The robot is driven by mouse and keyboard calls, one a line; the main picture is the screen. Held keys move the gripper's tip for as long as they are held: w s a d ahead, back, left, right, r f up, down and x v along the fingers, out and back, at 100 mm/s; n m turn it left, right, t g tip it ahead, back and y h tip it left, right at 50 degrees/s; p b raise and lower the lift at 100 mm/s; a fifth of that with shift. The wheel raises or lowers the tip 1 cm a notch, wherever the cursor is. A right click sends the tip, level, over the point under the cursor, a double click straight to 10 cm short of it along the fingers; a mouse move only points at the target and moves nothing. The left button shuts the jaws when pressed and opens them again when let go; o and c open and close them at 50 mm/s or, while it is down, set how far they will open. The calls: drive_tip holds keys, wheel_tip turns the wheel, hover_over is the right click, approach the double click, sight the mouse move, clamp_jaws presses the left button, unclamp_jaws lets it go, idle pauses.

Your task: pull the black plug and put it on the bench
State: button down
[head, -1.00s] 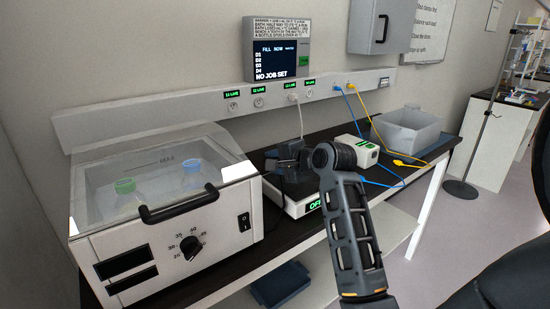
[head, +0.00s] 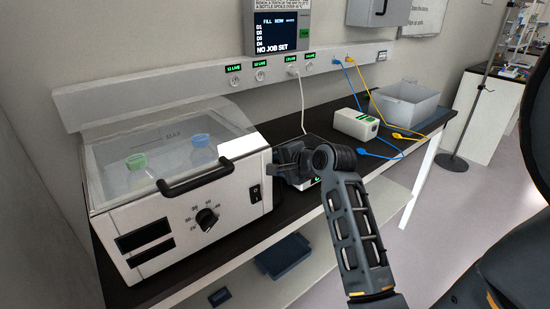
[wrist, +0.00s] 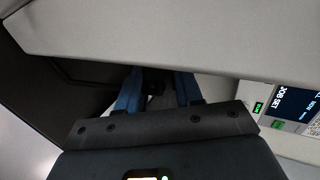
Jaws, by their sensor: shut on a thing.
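My gripper (head: 284,160) is in front of the wall side of the bench, just right of the white lidded bath. In the wrist view its two blue fingers (wrist: 156,90) are shut on a small dark thing, which I take to be the black plug (wrist: 153,87). Most of it is hidden between the fingers, and it cannot be made out in the head view. The black bench top (head: 338,160) is partly hidden by my arm. No black plug shows in the wall sockets.
The white bath (head: 190,221) with a black handle stands close left of my gripper. A white box (head: 356,124), blue and yellow cables, and a grey tub (head: 405,106) are to the right. A white plug (head: 293,71) is in the wall strip.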

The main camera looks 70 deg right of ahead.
drive_tip(key=shift+f, duration=0.8)
wheel_tip(320, 180, down, 4)
drive_tip(key=b, duration=0.3)
drive_tip(key=shift+r, duration=0.1)
drive_tip(key=c, duration=0.7)
unclamp_jaws()
drive_tip(key=shift+o, duration=0.2)
drive_tip(key=shift+v, duration=3.9)
drive_tip(key=shift+s+a, duration=0.1)
